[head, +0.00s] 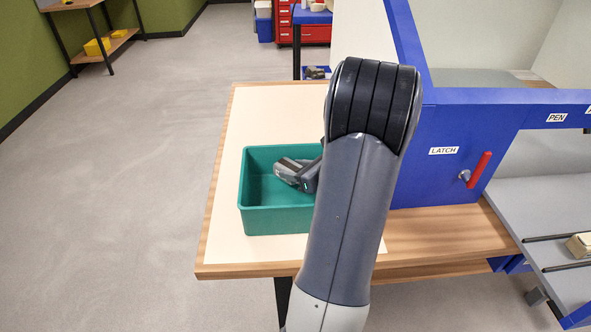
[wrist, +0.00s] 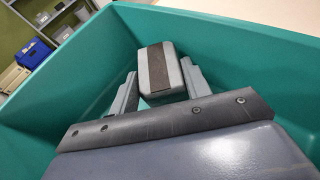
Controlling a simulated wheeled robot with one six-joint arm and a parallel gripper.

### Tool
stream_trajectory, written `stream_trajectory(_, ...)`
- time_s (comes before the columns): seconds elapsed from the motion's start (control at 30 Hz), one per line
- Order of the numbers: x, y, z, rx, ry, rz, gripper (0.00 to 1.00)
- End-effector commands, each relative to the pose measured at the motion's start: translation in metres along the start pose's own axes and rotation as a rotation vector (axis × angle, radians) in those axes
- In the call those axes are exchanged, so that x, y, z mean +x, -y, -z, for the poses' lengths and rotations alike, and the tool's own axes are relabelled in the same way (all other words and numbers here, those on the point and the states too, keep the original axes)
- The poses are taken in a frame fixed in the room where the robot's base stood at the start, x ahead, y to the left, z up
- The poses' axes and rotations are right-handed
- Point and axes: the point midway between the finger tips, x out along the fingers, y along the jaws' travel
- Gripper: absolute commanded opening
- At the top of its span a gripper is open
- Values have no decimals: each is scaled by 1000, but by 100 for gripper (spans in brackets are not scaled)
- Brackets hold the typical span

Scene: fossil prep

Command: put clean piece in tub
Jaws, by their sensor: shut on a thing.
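The green tub (head: 275,220) stands on the table's pale mat, partly hidden behind my arm. The tub's walls (wrist: 225,35) surround my gripper in the wrist view. My gripper (wrist: 158,88) is inside the tub's opening, shut on a grey piece (wrist: 161,70) with a dark brown stripe along it. The piece sits between the two fingers. In the head view the piece (head: 288,167) and part of my gripper (head: 304,177) show over the tub's inside. Whether the piece touches the tub floor I cannot tell.
A blue cabinet (head: 430,180) with a LATCH label and a red handle (head: 481,169) stands right of the tub. A beige block (head: 579,245) lies on a grey shelf at the far right. The mat (head: 262,110) behind the tub is clear.

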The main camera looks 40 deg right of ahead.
Motion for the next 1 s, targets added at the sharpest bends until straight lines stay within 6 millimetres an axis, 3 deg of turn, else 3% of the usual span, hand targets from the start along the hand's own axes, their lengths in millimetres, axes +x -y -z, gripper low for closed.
stream_trajectory(0.73, 5, 0, 11, 0, 1, 0, 13)
stream_trajectory(0.77, 5, 0, 12, 1, 0, -1, 46)
stream_trajectory(1.0, 5, -1, 13, 3, -1, -2, 66)
